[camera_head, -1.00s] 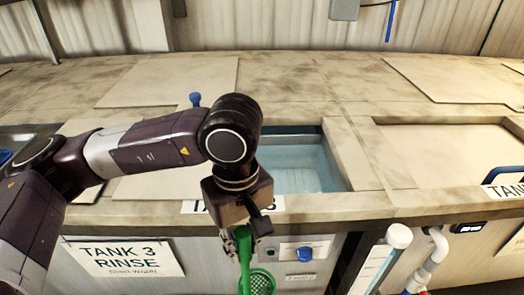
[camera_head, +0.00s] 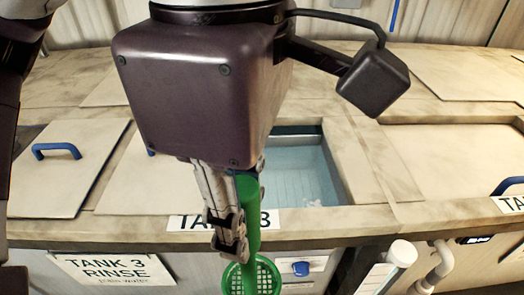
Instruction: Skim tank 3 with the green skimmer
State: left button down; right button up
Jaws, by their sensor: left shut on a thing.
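My left gripper (camera_head: 238,215) is shut on the handle of the green skimmer (camera_head: 252,278). The skimmer hangs down, its round mesh head in front of the counter's front edge, partly cut off by the bottom of the picture. Tank 3 (camera_head: 306,170) is open behind and to the right of the gripper, with pale blue water in it. My gripper's body hides its left part. The tank 3 label (camera_head: 275,219) on the front rim is partly hidden by the gripper. My right gripper is not in view.
A lid with a blue handle (camera_head: 57,150) lies on the counter at left. A "TANK 3 RINSE" sign (camera_head: 110,270) and a blue knob (camera_head: 301,268) are on the front panel. A white upright pipe (camera_head: 400,255) stands in front at right. A closed lid (camera_head: 450,165) lies right of the tank.

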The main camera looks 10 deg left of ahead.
pick_arm(q)
jog(key=w+a+p, duration=0.3)
jog(key=w+p, duration=0.2)
jog(key=w, duration=0.8)
jog(key=w+a+p, duration=0.2)
jog(key=w+p, duration=0.2)
jog(key=w, duration=0.9)
notch_tip(320, 180, down, 17)
jog(key=b, duration=1.1)
jog(key=shift+w+a+b, duration=0.15)
jog(key=shift+b, duration=0.25)
jog(key=shift+r, duration=0.1)
